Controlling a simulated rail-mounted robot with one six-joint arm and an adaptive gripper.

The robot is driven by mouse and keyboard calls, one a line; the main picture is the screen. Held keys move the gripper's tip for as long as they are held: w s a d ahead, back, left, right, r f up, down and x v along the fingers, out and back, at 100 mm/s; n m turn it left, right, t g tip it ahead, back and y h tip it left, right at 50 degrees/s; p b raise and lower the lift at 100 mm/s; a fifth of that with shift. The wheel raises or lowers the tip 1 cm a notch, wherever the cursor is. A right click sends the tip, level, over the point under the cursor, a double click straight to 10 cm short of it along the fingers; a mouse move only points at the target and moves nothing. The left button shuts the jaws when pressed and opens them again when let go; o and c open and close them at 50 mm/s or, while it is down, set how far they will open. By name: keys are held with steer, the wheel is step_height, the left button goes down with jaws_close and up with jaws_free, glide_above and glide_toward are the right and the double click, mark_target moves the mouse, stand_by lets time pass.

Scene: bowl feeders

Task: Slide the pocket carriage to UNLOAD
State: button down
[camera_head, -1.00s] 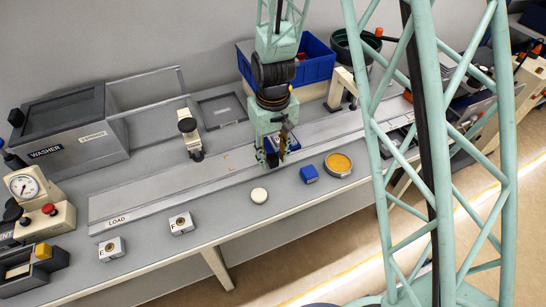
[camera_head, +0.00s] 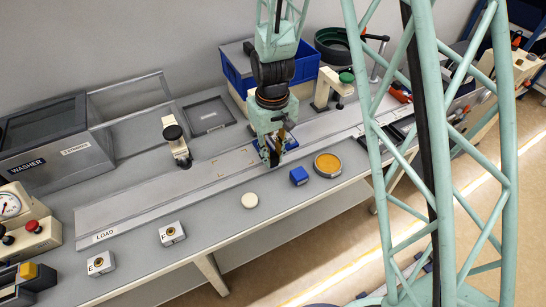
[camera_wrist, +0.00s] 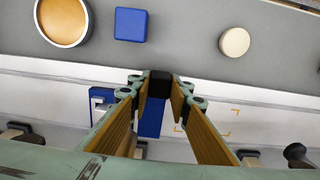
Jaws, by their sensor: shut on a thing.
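The pocket carriage is blue and sits in the long pale rail (camera_head: 165,197), mostly hidden by my gripper (camera_head: 273,160) in the head view. In the wrist view, blue parts of the carriage (camera_wrist: 151,120) show below and left of the fingertips. My gripper, with tan finger pads, is shut on a small black knob (camera_wrist: 160,84), which appears to belong to the carriage. The LOAD label (camera_head: 104,236) is at the rail's left end. I cannot see an UNLOAD label; my mast covers part of the rail's right side.
A blue block (camera_head: 299,176), a white disc (camera_head: 249,201) and an orange-topped round dish (camera_head: 327,165) lie in front of the rail.

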steer(key=shift+w+d, duration=0.2)
steer(key=shift+d, duration=0.2)
steer(key=c, duration=2.4)
jaws_free()
steer(key=shift+r, duration=0.2)
step_height(320, 180, up, 12)
steer(key=shift+f, duration=0.2)
